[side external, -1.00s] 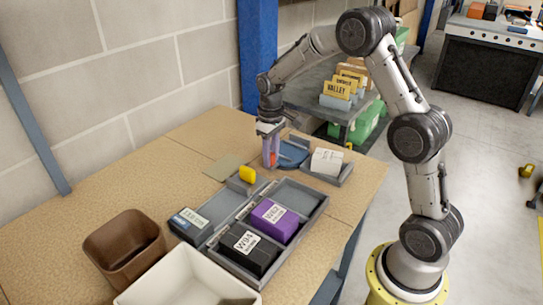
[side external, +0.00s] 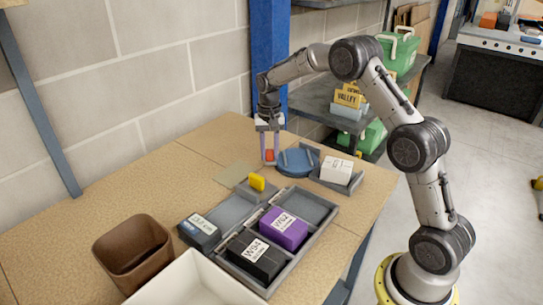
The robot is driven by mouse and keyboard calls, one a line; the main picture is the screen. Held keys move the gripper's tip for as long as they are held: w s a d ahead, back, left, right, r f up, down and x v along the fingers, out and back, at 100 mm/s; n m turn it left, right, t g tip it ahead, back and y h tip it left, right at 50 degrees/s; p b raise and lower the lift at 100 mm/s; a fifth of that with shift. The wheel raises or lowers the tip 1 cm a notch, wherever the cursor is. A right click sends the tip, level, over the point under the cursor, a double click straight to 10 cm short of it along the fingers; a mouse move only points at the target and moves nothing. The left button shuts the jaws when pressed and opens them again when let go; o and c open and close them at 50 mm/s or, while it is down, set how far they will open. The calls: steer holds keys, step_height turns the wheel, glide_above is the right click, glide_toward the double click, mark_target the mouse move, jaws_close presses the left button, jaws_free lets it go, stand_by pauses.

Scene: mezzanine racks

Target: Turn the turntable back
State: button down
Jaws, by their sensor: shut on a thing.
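The turntable (side external: 296,164) is a blue round disc near the far edge of the table, with a grey bar across its top. My gripper (side external: 269,159) points down at the left edge of the disc. Its fingers are shut on a small red piece (side external: 269,155), which looks like a handle at the turntable's rim. The fingers partly hide the red piece, and I cannot see clearly how it joins the disc.
A grey tray with a white labelled box (side external: 337,171) stands right of the turntable. Nearer are a divided grey tray (side external: 312,208) with purple (side external: 284,229) and black boxes, a brown bin (side external: 133,254) and a white bin (side external: 196,284).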

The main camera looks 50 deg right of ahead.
steer(key=d+m, duration=0.1)
steer(key=w+d+m, duration=0.1)
steer(key=m, duration=0.1)
steer(key=d+m, duration=0.1)
steer(key=shift+w+r+m, duration=0.15)
steer(key=shift+w+m, duration=0.15)
steer(key=shift+w, duration=0.1)
steer(key=shift+w+d+m, duration=0.2)
steer(key=shift+d+m, duration=1.2)
steer(key=shift+m, duration=0.4)
steer(key=shift+d, duration=0.1)
steer(key=c, duration=0.6)
jaws_free()
step_height(320, 180, up, 14)
steer(key=shift+f, duration=0.2)
